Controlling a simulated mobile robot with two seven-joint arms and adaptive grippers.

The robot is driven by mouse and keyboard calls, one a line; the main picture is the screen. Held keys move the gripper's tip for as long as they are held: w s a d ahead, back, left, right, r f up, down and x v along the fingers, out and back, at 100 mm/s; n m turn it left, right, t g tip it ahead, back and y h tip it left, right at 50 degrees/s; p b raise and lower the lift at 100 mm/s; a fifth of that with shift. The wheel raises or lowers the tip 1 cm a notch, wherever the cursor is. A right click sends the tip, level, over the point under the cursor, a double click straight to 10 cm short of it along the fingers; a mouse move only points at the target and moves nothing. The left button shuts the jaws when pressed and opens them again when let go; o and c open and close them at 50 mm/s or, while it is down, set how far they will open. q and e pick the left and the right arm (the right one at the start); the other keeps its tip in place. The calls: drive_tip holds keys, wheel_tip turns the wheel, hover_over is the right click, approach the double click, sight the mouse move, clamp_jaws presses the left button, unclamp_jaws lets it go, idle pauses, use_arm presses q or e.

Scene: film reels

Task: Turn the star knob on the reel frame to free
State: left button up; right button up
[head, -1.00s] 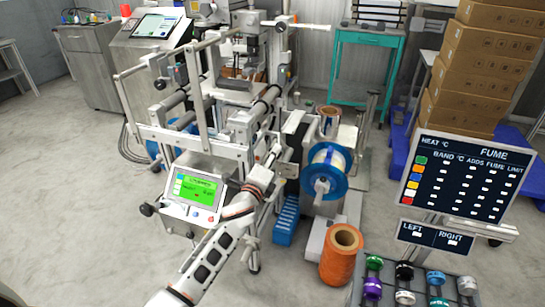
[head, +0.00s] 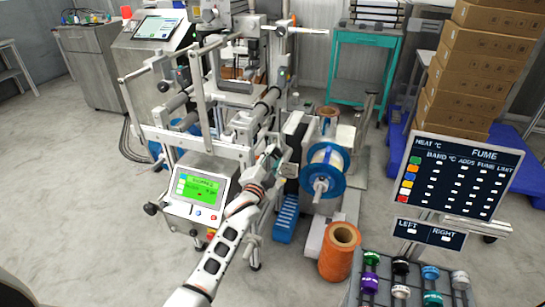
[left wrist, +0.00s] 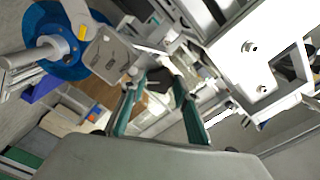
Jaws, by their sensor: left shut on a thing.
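The reel frame (head: 236,125) is a pale metal machine in the middle of the head view, with a blue-flanged reel (head: 326,170) on its right side. My left gripper (head: 271,158) reaches in at the frame's right side, left of that reel. In the left wrist view, the teal fingers of my left gripper (left wrist: 159,80) are closed on a small dark knob, the star knob (left wrist: 158,77). In the head view the knob is hidden by my gripper, and its turned position cannot be told. My right gripper is in neither view.
A control box with a green screen (head: 200,188) stands left of my arm. An orange roll (head: 341,250) stands on the floor to the right. A rack of coloured spools (head: 400,268) and a dark FUME board (head: 458,172) are farther right. The left floor is clear.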

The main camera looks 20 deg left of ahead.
use_arm(q)
drive_tip(key=n+p, duration=0.1)
drive_tip(key=n, duration=0.2)
drive_tip(key=shift+r+n, duration=0.15)
drive_tip(key=shift+n, duration=0.25)
drive_tip(key=n+p, duration=0.1)
drive_tip(key=n, duration=0.2)
drive_tip(key=shift+n+p, duration=0.3)
drive_tip(key=shift+p, duration=0.1)
drive_tip(key=n+p, duration=0.1)
drive_tip(key=n, duration=0.2)
drive_tip(key=shift+d+n, duration=0.1)
drive_tip(key=shift+n, duration=0.2)
drive_tip(key=n+p, duration=0.1)
drive_tip(key=n, duration=0.1)
drive_tip(key=shift+n, duration=0.4)
drive_tip(key=n, duration=0.2)
drive_tip(key=shift+n+p, duration=0.35)
drive_tip(key=shift+n, duration=0.05)
drive_tip(key=n, duration=0.3)
drive_tip(key=shift+n, duration=0.3)
drive_tip(key=n, duration=0.3)
drive_tip(key=shift+n, duration=1.7)
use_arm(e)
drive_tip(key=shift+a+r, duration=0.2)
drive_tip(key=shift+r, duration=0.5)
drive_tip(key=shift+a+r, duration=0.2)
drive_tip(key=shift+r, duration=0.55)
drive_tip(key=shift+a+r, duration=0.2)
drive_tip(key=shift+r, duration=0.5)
